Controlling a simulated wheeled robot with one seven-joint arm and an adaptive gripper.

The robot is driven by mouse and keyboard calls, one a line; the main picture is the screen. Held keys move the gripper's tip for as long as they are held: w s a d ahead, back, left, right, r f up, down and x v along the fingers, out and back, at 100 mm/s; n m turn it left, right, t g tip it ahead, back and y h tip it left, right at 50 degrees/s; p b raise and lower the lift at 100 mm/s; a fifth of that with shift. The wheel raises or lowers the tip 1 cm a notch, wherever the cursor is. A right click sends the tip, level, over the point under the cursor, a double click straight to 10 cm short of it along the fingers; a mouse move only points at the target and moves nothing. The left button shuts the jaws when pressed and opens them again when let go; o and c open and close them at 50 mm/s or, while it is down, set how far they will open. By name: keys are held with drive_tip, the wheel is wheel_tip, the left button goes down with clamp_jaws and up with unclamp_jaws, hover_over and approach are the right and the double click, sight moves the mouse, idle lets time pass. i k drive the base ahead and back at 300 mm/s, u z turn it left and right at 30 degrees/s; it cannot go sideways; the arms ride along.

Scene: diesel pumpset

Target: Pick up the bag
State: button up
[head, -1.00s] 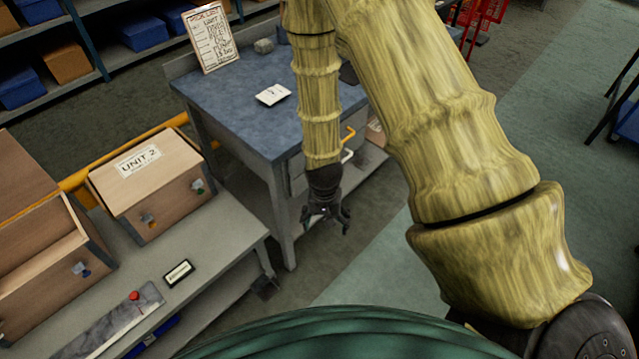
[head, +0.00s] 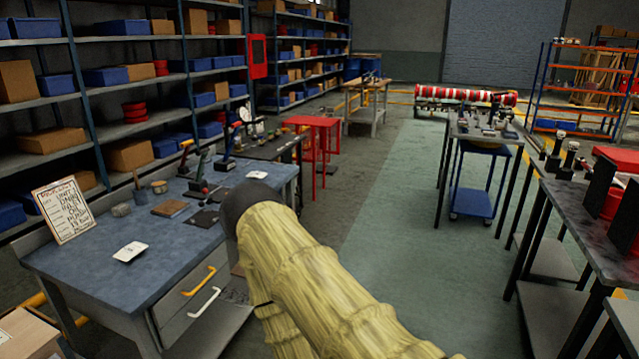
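I cannot make out anything that is clearly a bag. A small flat white item (head: 130,251) with a dark mark lies on the blue-topped workbench (head: 85,275) at the left; I cannot tell whether it is a bag, a packet or a card. My yellow arm crosses the lower middle of the head view, beside the bench's right end. My gripper is not visible now.
A pick list board (head: 62,210) leans at the bench's left end. A brown block (head: 171,208) and several tools stand further back. A red stand (head: 313,140) is beyond the bench. A green floor lane (head: 390,200) is clear between it and the right-hand tables.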

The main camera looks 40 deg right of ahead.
sight(257, 174)
drive_tip(key=z, duration=0.3)
drive_tip(key=k, duration=0.6)
drive_tip(key=u, duration=0.75)
drive_tip(key=i, duration=1.65)
drive_tip(key=z, duration=1)
drive_tip(key=i, duration=0.55)
drive_tip(key=z, duration=0.6)
